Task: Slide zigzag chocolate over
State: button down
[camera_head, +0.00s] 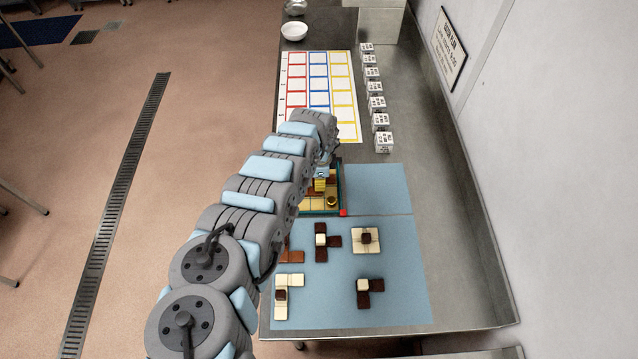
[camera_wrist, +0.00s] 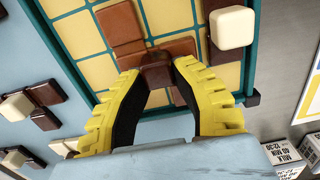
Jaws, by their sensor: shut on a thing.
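My gripper (camera_wrist: 157,66) has yellow ribbed fingers closed on the dark brown knob of a brown chocolate. That chocolate (camera_wrist: 118,24) looks stepped, like a zigzag, in the wrist view; its near part is hidden by the fingers. It is over or in the teal-rimmed tray (camera_wrist: 73,66) with a yellow grid floor; I cannot tell whether it touches the floor. In the head view the gripper (camera_head: 320,184) is low over the tray (camera_head: 341,190), and the arm hides the tray's left side. Another brown chocolate with a cream knob (camera_wrist: 231,27) is at the tray's right side in the wrist view.
Several chocolates lie on the blue mat (camera_head: 400,262): a dark one with a cream knob (camera_head: 333,241), a cream square (camera_head: 372,247), a cream one (camera_head: 281,311) and a dark bent one (camera_head: 376,285). White labelled cubes (camera_head: 384,142) line the counter beside a coloured chart (camera_head: 345,98).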

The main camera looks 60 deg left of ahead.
jog(key=shift+f, duration=0.1)
jog(key=c, duration=0.8)
grip_release()
jog(key=shift+d, duration=0.1)
jog(key=shift+r, duration=6)
